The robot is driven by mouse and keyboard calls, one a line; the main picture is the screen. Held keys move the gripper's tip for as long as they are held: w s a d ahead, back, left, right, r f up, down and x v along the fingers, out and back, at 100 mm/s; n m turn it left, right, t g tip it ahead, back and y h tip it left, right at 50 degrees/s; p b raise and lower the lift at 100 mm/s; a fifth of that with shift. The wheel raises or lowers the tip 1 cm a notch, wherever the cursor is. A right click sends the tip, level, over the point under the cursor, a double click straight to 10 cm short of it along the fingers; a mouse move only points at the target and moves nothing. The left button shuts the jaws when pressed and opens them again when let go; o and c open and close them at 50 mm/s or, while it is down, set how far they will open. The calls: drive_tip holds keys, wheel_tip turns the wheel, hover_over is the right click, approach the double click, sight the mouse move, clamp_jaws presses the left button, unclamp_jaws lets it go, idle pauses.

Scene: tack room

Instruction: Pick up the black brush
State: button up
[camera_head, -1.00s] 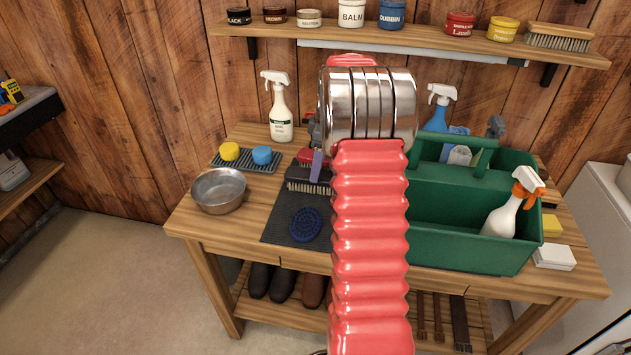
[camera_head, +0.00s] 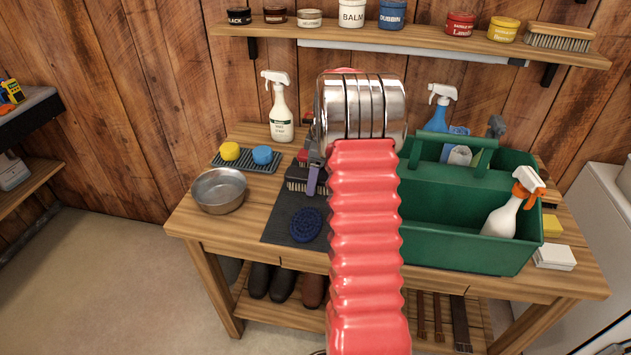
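The black brush (camera_head: 296,176), a dark block with pale bristles along its lower edge, lies at the back of a dark mat (camera_head: 284,226) on the wooden bench. My red arm and its metal joint hide the brush's right part. Of my gripper (camera_head: 313,182), only a grey piece and a purple finger show at the left of the arm. The finger overlaps the brush in the picture; whether it touches cannot be told. The other finger and the gap between them are hidden.
A dark blue round brush (camera_head: 306,225) lies nearer on the mat. A metal bowl (camera_head: 219,191), sponges on a ridged tray (camera_head: 246,167) and a spray bottle (camera_head: 281,112) stand left. A green caddy (camera_head: 465,248) fills the right. A shelf (camera_head: 430,39) with tins hangs above.

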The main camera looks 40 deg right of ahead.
drive_tip(key=shift+c, duration=0.4)
drive_tip(key=c, duration=1.2)
